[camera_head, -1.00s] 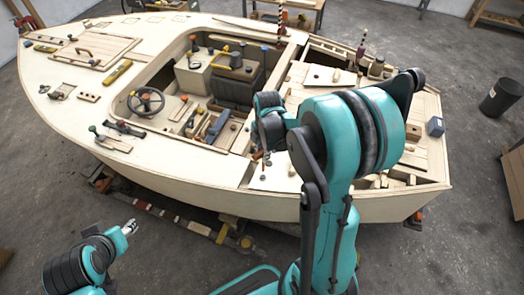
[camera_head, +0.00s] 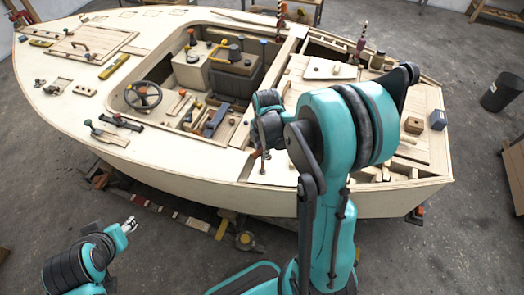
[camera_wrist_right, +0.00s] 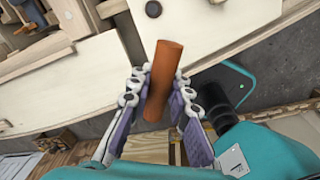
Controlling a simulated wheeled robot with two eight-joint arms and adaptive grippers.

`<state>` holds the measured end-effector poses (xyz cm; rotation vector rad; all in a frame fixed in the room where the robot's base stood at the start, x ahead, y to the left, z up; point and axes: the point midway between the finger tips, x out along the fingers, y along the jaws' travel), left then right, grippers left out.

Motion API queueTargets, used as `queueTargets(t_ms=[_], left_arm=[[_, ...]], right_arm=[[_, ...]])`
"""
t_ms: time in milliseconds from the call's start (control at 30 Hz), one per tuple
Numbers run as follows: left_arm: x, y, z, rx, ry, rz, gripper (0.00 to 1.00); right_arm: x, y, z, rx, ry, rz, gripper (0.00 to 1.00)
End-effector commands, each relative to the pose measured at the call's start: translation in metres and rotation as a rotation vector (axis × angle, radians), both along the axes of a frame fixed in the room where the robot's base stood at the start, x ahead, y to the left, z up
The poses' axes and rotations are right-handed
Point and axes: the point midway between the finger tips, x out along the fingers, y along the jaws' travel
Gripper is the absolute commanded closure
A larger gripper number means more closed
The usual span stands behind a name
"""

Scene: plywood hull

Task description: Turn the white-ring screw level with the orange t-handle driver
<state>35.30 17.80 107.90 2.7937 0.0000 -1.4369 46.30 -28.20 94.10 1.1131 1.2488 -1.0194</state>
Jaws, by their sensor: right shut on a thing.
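My right gripper (camera_wrist_right: 158,100) is shut on an orange cylindrical handle (camera_wrist_right: 165,75), which lies between its two fingers in the right wrist view. In the head view the orange handle (camera_head: 257,155) shows small below my right wrist, over the pale deck at the near side of the boat. A thin shaft seems to hang below it. The right fingers are mostly hidden there by my arm. I cannot make out the white-ring screw in either view. My left gripper (camera_head: 129,226) is off the boat at lower left, apart from everything; its opening is unclear.
The plywood boat (camera_head: 340,203) fills the middle. A steering wheel (camera_head: 143,95), several tools and loose blocks lie around its cockpit.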

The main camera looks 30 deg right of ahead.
Motion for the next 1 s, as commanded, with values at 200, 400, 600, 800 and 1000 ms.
queueTargets(t_ms=[200,400,600,800,1000], left_arm=[[0.000,0.000,-0.004,0.000,0.000,0.000,0.55],[0.000,0.000,-0.010,0.000,0.000,0.000,0.55],[0.000,0.000,-0.011,0.000,0.000,0.000,0.55],[0.000,0.000,-0.013,0.000,0.000,0.000,0.55],[0.000,0.000,-0.015,0.000,0.000,0.000,0.55]], right_arm=[[0.000,0.000,-0.005,0.000,0.000,0.000,1.00],[0.000,0.000,-0.011,0.000,0.000,0.000,1.00],[0.000,0.000,-0.012,0.000,0.000,0.000,1.00],[0.000,0.000,-0.013,0.000,0.000,0.000,1.00],[0.000,0.000,-0.013,0.000,0.000,-0.069,1.00]])
